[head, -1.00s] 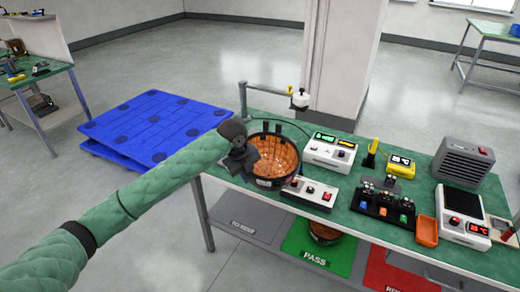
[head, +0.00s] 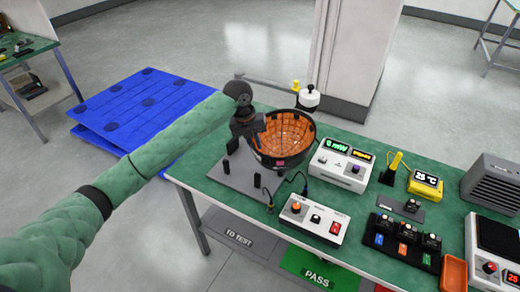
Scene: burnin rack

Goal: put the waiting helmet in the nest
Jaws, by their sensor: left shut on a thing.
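A helmet (head: 288,140), an upturned dark bowl with an orange lattice inside, is held by its left rim in my left gripper (head: 254,134). The gripper is shut on that rim, and the helmet appears raised above the bench. The nest (head: 240,181), a grey plate with short black posts, lies on the bench to the lower left of the helmet. No helmet sits on its visible part; its far part is hidden behind the gripper and helmet. My right gripper is not in view.
A white button box (head: 314,219) and a white meter (head: 341,163) stand close to the right of the nest. A post with a white knob (head: 308,98) stands behind. Shelf areas marked TO TEST (head: 239,237) and PASS (head: 318,273) lie below the bench.

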